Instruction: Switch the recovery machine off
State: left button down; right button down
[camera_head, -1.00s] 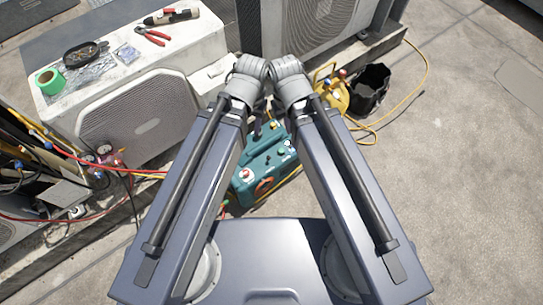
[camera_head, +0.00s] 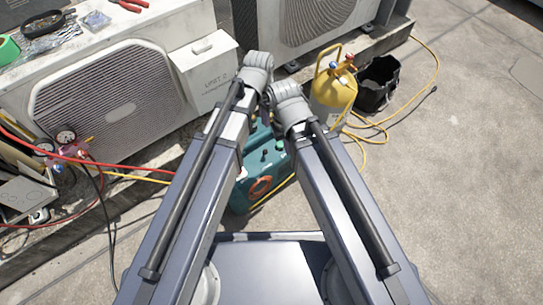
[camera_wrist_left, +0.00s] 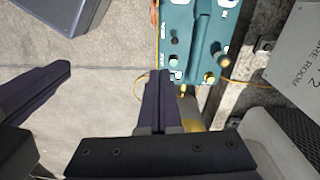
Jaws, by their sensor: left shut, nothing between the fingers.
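The teal recovery machine (camera_head: 272,165) stands on the ground between my two arms, which hide part of it. Its top has dark knobs and an orange ring-shaped part at the near side. It also shows at the top of the left wrist view (camera_wrist_left: 193,35), with black knobs and a brass fitting. I cannot tell which part is its switch. My left gripper (camera_wrist_left: 160,74) is shut and empty; its tips appear just below the machine's edge in that view, apparently above it. A dark finger of my right gripper (camera_wrist_left: 38,90) shows at the left there; its opening is unclear.
A yellow cylinder (camera_head: 333,90) and a black bucket (camera_head: 377,85) stand beyond the machine. A white condenser (camera_head: 110,105) is at the left, with gauges (camera_head: 66,136) and red and yellow hoses nearby. A yellow hose lies at the right, where the concrete is mostly clear.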

aim_at(264, 155)
pick_arm(q)
jog(key=w+d+f+m+b, duration=0.1)
jog(key=w+d+f+b, duration=0.1)
jog(key=f+b, duration=0.5)
jog(key=w+d+f+m+h+b, duration=0.1)
jog(key=w+f+m+b, duration=0.1)
jog(key=w+f+b, duration=0.2)
jog(key=shift+w+d+f+m+b, duration=0.35)
jog(key=shift+f+b, duration=1.4)
jog(key=shift+f, duration=0.85)
jog(key=f+b, duration=0.3)
jog(key=d+f+b, duration=0.1)
jog(key=f+b, duration=0.6)
jog(key=shift+w+d+f, duration=0.15)
jog(key=shift+d+f, duration=0.1)
jog(key=shift+f, duration=0.05)
jog(key=a, duration=0.1)
jog(key=s+a+r, duration=0.1)
jog(key=a+p, duration=0.1)
jog(key=shift+s+a+r, duration=0.1)
jog(key=shift+s+r, duration=0.15)
jog(key=shift+s, duration=0.05)
jog(key=shift+a, duration=0.2)
jog(key=shift+s, duration=0.1)
jog(key=shift+a+t+h, duration=0.15)
jog(key=shift+t+h, duration=0.15)
jog(key=shift+s+r, duration=0.1)
